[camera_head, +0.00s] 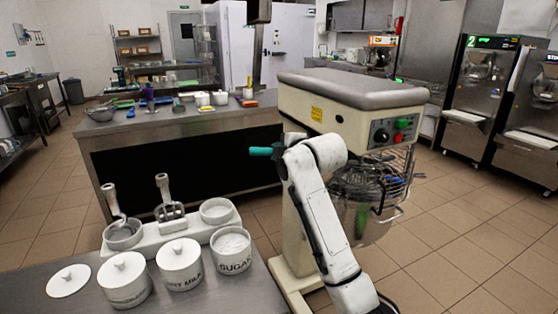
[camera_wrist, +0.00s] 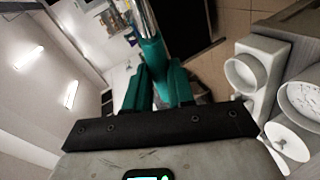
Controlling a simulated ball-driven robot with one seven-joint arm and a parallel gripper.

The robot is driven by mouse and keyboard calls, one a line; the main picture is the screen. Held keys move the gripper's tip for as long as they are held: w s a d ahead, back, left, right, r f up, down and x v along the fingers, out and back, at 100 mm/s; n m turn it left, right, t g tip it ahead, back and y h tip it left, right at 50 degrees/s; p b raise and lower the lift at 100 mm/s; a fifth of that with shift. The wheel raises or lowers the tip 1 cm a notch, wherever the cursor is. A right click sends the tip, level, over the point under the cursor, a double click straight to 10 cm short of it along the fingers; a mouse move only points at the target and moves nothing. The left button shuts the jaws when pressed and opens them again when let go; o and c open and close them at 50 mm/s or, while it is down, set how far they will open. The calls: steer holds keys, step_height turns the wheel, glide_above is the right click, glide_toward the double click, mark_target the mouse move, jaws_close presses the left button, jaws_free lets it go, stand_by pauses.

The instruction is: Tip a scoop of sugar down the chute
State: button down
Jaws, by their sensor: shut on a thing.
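The handle runs to the top of the wrist view; the scoop's bowl and any load are not clear. In the head view the teal fingers (camera_head: 263,151) point left, beside the mixer's head and above the counters. The sugar crock (camera_head: 231,250) is open with white sugar inside, and also shows in the wrist view (camera_wrist: 303,101). A wire-guarded bowl (camera_head: 372,190) hangs under the mixer; I cannot clearly make out a chute on it, and my arm partly covers the mixer.
A white rack (camera_head: 160,238) has two standing scoops and an empty right cup (camera_head: 216,210). Two lidded crocks (camera_head: 180,264) (camera_head: 125,279) and a loose lid (camera_head: 69,280) stand on the near counter. The mixer head (camera_head: 350,103) is close right of my gripper. A steel bench (camera_head: 185,125) stands behind.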

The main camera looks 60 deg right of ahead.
steer(key=shift+s+a+f+n+t+h+b, duration=0.1)
steer(key=shift+f+n+t+h+b, duration=0.5)
steer(key=shift+b, duration=1.6)
steer(key=shift+r+t+b, duration=0.2)
steer(key=shift+t+b, duration=0.1)
steer(key=shift+b, duration=0.35)
